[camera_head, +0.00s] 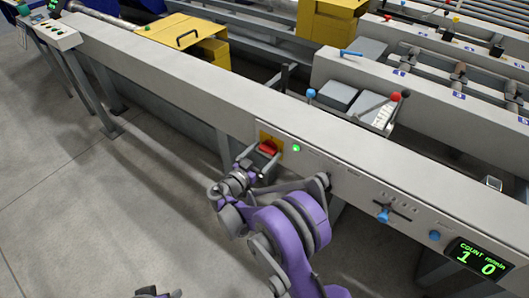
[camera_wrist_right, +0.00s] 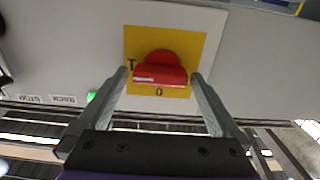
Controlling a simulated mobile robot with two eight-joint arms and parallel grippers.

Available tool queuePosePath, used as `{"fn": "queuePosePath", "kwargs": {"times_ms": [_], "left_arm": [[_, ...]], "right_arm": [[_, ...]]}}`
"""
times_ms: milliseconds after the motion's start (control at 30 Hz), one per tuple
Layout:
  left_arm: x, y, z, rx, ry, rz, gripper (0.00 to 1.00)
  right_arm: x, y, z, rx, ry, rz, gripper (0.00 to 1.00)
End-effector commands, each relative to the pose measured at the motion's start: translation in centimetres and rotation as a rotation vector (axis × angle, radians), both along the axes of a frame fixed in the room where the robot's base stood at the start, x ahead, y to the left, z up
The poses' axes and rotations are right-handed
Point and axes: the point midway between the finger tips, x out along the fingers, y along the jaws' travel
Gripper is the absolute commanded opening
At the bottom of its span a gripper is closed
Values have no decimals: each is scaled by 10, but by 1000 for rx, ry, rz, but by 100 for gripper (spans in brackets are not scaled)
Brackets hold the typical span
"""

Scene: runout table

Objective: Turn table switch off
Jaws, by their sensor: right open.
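The table switch is a red rotary knob (camera_head: 268,147) on a yellow plate (camera_head: 277,139) on the side of the runout table (camera_head: 205,98). In the right wrist view the red knob (camera_wrist_right: 160,70) lies level, with a white mark at its left end, towards the sign on the left. A "0" is printed below it. My right gripper (camera_head: 262,162) is open, with one finger on each side of the knob; I cannot tell whether they touch it. A purple and grey part of mine, possibly the left gripper, barely shows at the bottom edge of the head view.
A green lamp (camera_head: 296,148) glows right of the switch. Farther right are a blue slider knob (camera_head: 383,215), a blue button (camera_head: 435,236) and a lit green display (camera_head: 479,261). Red and blue ball levers rise behind the rail. The floor at left is clear.

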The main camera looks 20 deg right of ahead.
Motion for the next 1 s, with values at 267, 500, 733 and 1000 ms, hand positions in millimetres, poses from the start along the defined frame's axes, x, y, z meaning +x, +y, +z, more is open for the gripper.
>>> {"fn": "queuePosePath", "kwargs": {"times_ms": [267, 500, 733, 1000], "left_arm": [[0, 0, 0, 0, 0, 0, 70], [0, 0, 0, 0, 0, 0, 70], [0, 0, -1, 0, 0, 0, 70], [0, 0, -3, 0, 1, 0, 70]], "right_arm": [[0, 0, 0, 0, 0, 0, 59], [0, 1, 0, 0, 0, 0, 24], [0, 1, 0, -18, 24, 0, 24], [0, 1, 0, -107, 139, 0, 24]]}}
